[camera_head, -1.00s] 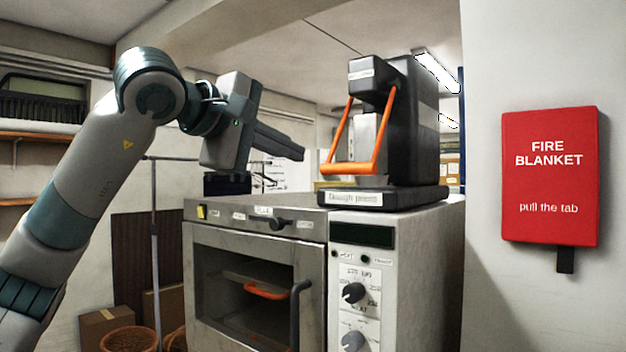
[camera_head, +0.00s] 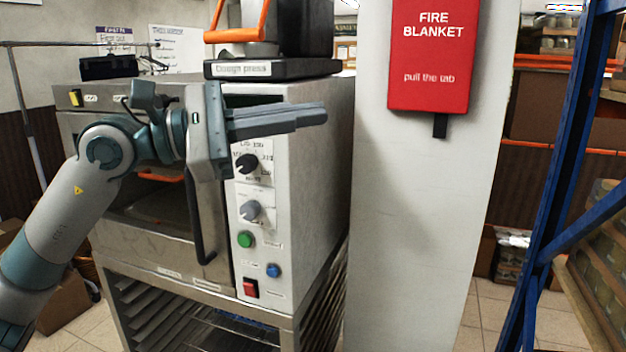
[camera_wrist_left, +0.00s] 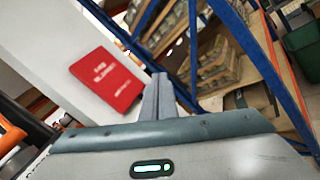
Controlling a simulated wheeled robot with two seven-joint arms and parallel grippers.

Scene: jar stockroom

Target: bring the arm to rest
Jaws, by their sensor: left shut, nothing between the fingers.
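My left arm comes in from the left in the head view. Its gripper (camera_head: 322,113) is shut and empty, with the fingers pointing right in front of the upper part of the oven's control panel. In the left wrist view the closed fingers (camera_wrist_left: 158,78) point away from the camera, with nothing between them. The gripper hides part of the oven's display and door. My right gripper is in neither view.
The steel oven (camera_head: 300,200) stands on a rack, with the dough press (camera_head: 275,68) on top. A red fire blanket (camera_head: 430,50) hangs on a white pillar (camera_head: 415,220). Blue shelving (camera_head: 570,150) stands at the right. The wrist view shows shelved jars (camera_wrist_left: 215,60).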

